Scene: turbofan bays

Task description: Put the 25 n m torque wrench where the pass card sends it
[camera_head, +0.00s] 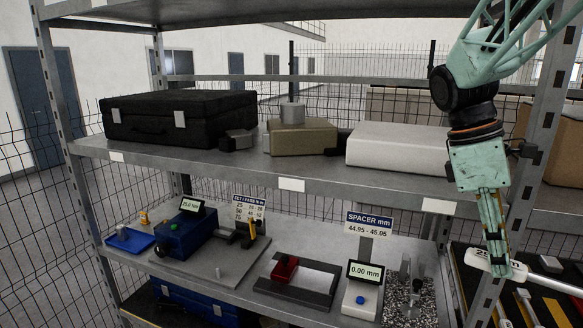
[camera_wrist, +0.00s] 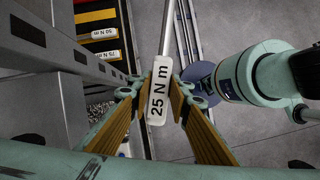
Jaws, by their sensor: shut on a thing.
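A dark tray (camera_wrist: 99,47) holds other wrenches labelled 50 and 75 N m. The lower shelf also holds a blue tray (camera_head: 130,239), a spacer card (camera_head: 369,224) and a gauge reading 0.00 mm (camera_head: 366,271). A metal post (camera_head: 530,170) stands between my gripper and the shelf.

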